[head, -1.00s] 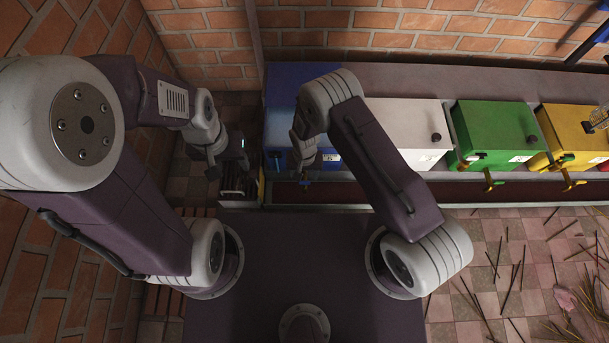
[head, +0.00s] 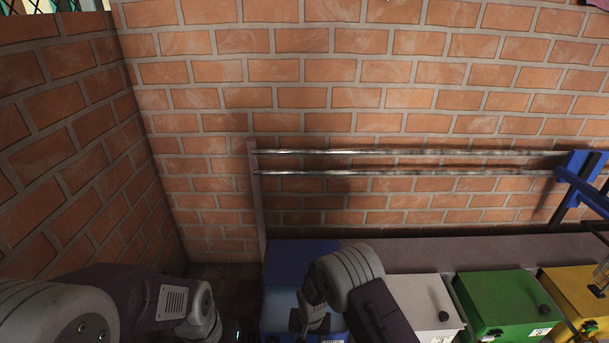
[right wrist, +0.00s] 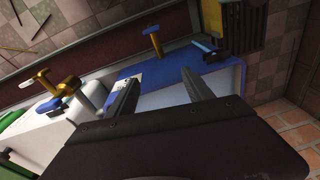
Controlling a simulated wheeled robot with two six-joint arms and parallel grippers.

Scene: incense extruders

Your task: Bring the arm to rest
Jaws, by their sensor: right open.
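My right gripper (head: 308,320) hangs over the front part of the blue box (head: 290,262), low in the head view. In the right wrist view its two fingers are apart, with nothing between them (right wrist: 160,78). Behind the gap lies the blue box (right wrist: 222,77), with a brass tap (right wrist: 152,35) on its front. I cannot tell whether the fingers touch the box. My left arm comes in at the lower left of the head view; its gripper's fingers are below the frame.
A white box (head: 432,300), a green box (head: 505,298) and a yellow box (head: 568,290) stand in a row on the ledge right of the blue one. Metal rails (head: 400,172) run along the brick wall (head: 350,100) behind. A slatted container (right wrist: 240,22) stands near the blue box.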

